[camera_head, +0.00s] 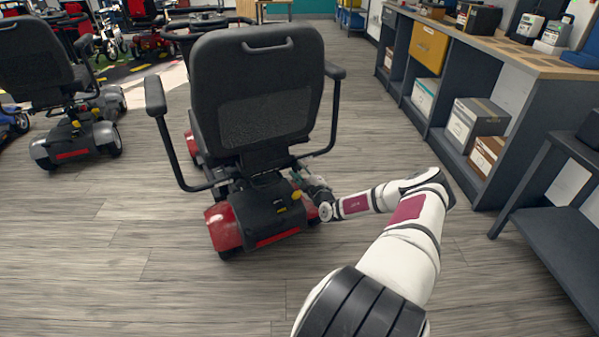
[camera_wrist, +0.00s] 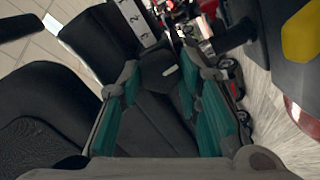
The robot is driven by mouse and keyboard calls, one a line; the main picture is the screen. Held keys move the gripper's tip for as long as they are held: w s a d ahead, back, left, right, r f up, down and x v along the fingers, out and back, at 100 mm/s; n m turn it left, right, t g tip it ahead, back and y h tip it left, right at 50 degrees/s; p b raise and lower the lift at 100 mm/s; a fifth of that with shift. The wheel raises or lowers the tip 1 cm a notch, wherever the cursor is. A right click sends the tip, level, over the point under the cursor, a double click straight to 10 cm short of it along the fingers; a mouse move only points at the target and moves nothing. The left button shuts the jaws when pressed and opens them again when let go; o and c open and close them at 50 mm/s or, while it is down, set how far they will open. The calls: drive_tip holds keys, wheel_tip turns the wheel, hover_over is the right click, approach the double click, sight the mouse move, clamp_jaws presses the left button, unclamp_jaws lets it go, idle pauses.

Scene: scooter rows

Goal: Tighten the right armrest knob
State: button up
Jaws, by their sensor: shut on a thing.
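A scooter with a black seat (camera_head: 258,85) and red-and-black rear body (camera_head: 262,218) stands with its back to me. Its right armrest (camera_head: 332,110) curves down toward the seat base. My gripper (camera_head: 309,183) is low at the right side, below the seat, by that armrest's lower end. In the wrist view my gripper (camera_wrist: 160,72) has its teal-padded fingers on both sides of a small dark knob (camera_wrist: 172,72) and is shut on it. A pale strip with dark marks (camera_wrist: 138,20) lies just beyond. In the head view the knob is hidden by my gripper.
A yellow knob (camera_head: 296,195) on the rear body is close to my gripper; a yellow part also fills the wrist view's upper right (camera_wrist: 300,35). Shelving (camera_head: 465,115) with boxes lines the right side. Another scooter (camera_head: 75,120) stands at left. The floor between is clear.

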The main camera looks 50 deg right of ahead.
drive_tip(key=shift+f+m, duration=0.1)
drive_tip(key=shift+m, duration=0.5)
drive_tip(key=o, duration=1.1)
drive_tip(key=shift+o, duration=0.2)
drive_tip(key=v, duration=1.2)
drive_tip(key=shift+w+a, duration=0.1)
drive_tip(key=shift+a, duration=0.05)
